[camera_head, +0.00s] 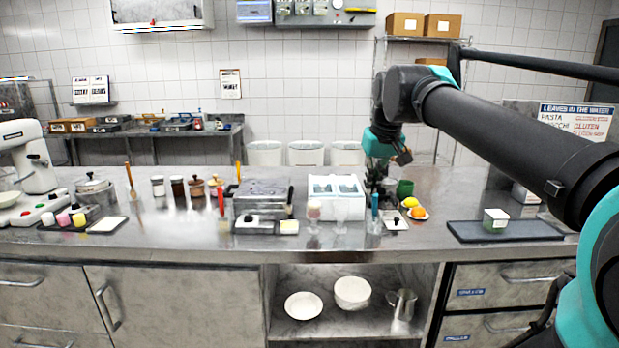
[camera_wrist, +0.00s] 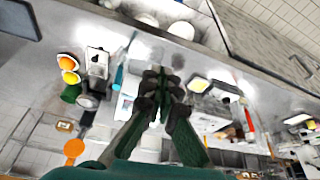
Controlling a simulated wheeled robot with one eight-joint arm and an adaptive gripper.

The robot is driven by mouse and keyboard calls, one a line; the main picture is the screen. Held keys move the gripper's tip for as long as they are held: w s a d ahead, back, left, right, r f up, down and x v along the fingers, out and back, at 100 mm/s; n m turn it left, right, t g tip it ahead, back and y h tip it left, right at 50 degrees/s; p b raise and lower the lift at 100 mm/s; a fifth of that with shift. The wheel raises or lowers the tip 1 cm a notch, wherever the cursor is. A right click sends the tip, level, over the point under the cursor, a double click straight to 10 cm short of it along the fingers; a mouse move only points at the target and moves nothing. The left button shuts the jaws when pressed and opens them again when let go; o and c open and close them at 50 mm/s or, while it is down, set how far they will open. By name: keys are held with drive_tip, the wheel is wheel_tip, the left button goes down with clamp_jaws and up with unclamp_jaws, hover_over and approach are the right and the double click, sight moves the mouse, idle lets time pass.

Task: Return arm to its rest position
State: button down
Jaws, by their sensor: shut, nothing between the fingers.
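My gripper (camera_head: 377,180) hangs from my arm above the steel counter (camera_head: 430,228), right of the white divided box (camera_head: 337,184). In the wrist view my gripper (camera_wrist: 160,82) points at the counter with its fingers together and nothing held between them. My arm reaches in from the right side of the head view, bent at the elbow and extended over the counter.
A dark tray (camera_head: 470,232) with a small green-and-white container (camera_head: 495,220) lies at right. An orange (camera_head: 417,212) and a lemon (camera_head: 410,202) are beside a green cup (camera_head: 405,188). A blue-handled tool (camera_head: 375,206) stands near my gripper. Jars and a mixer (camera_head: 25,155) are further left.

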wheel_tip(320, 180, down, 20)
drive_tip(key=s+d+m, duration=0.1)
drive_tip(key=s+d, duration=0.1)
drive_tip(key=s, duration=0.1)
drive_tip(key=s+d+f, duration=0.1)
drive_tip(key=s+f, duration=0.8)
drive_tip(key=f, duration=0.5)
drive_tip(key=shift+s+d+m+h, duration=0.3)
drive_tip(key=shift+s+d+m, duration=0.05)
drive_tip(key=shift+s+m, duration=0.05)
drive_tip(key=shift+f, duration=0.1)
